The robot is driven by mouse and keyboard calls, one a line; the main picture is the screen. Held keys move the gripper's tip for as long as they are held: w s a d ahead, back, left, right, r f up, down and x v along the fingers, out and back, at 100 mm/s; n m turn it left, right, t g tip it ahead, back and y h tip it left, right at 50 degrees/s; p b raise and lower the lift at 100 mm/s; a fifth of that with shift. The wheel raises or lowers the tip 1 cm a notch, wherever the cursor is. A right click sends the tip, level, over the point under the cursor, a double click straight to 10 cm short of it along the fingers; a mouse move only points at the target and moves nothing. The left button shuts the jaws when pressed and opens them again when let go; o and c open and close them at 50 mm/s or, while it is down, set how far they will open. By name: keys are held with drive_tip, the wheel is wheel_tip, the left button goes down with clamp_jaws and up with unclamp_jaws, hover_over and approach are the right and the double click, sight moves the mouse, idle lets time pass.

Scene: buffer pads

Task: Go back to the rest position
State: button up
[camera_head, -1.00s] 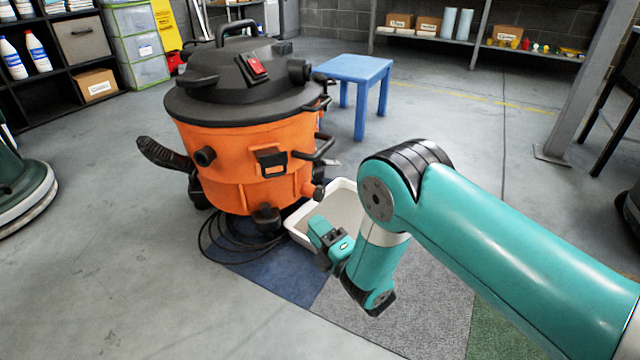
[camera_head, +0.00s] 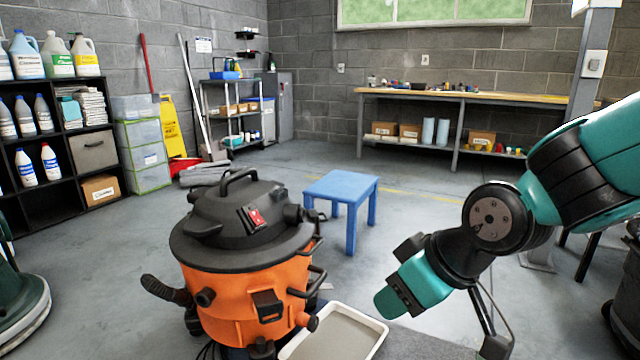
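My teal arm (camera_head: 585,175) comes in from the right edge, bent and raised above the floor. Its wrist part (camera_head: 418,283) hangs at the lower middle, in front of the floor right of the orange vacuum. A thin dark piece with a black tip, which looks like my gripper (camera_head: 494,345), points down near the bottom edge. I cannot make out two separate fingers, and nothing held shows there. The orange and black vacuum (camera_head: 245,290) stands upright at the lower left of the arm. A white tray (camera_head: 365,318) lies beside it, cut off by the bottom edge.
A blue stool (camera_head: 342,188) stands behind the vacuum. A workbench (camera_head: 450,97) runs along the back wall. A black shelf (camera_head: 60,190) with bottles stands at the left. A grey post (camera_head: 592,60) rises at the right. Open floor lies between the stool and workbench.

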drive_tip(key=s+d+r+m+g+h+p, duration=0.1)
drive_tip(key=s+d+r+g+p, duration=0.1)
drive_tip(key=s+r, duration=0.35)
drive_tip(key=s+d+r+g+p, duration=0.2)
drive_tip(key=s, duration=0.7)
wheel_tip(320, 180, up, 38)
drive_tip(key=p, duration=3.7)
drive_tip(key=shift+s+d+f, duration=0.15)
drive_tip(key=shift+s+f, duration=0.05)
drive_tip(key=shift+s, duration=0.05)
